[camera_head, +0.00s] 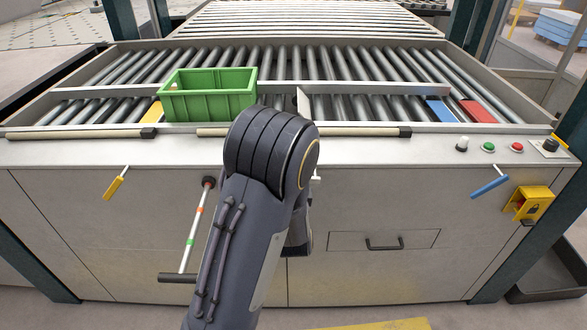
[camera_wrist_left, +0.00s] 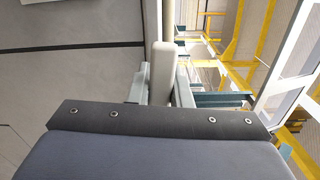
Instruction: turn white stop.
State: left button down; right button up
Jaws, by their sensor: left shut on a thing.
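The white stop (camera_head: 303,101) shows as a narrow pale plate among the rollers, just right of the green crate. A small white tip (camera_head: 316,179), likely of its lever, shows on the front panel beside my arm; the rest is hidden. In the left wrist view, a pale rounded lever handle (camera_wrist_left: 161,72) stands between the two fingers of my left gripper (camera_wrist_left: 162,88). The gripper is shut on this handle. In the head view my own arm hides the left gripper. My right gripper is in neither view.
A green crate (camera_head: 208,95) sits on the rollers. A yellow lever (camera_head: 114,187) and blue lever (camera_head: 489,186) hang on the front panel. A striped rod (camera_head: 191,232) stands left of my arm. Buttons (camera_head: 488,147) line the right ledge.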

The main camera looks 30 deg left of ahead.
pick_arm(q)
jog(key=r+m+p, duration=0.1)
jog(key=m+p, duration=0.1)
jog(key=d+r+m+p, duration=0.1)
jog(key=m+p, duration=0.1)
jog(key=m, duration=0.1)
jog(key=w+r+m+p, duration=0.1)
jog(key=m+p, duration=0.1)
jog(key=shift+d+r+m+p, duration=0.25)
jog(key=shift+m+p, duration=0.05)
dwell(0.5)
jog(key=c, duration=1.3)
grip_release()
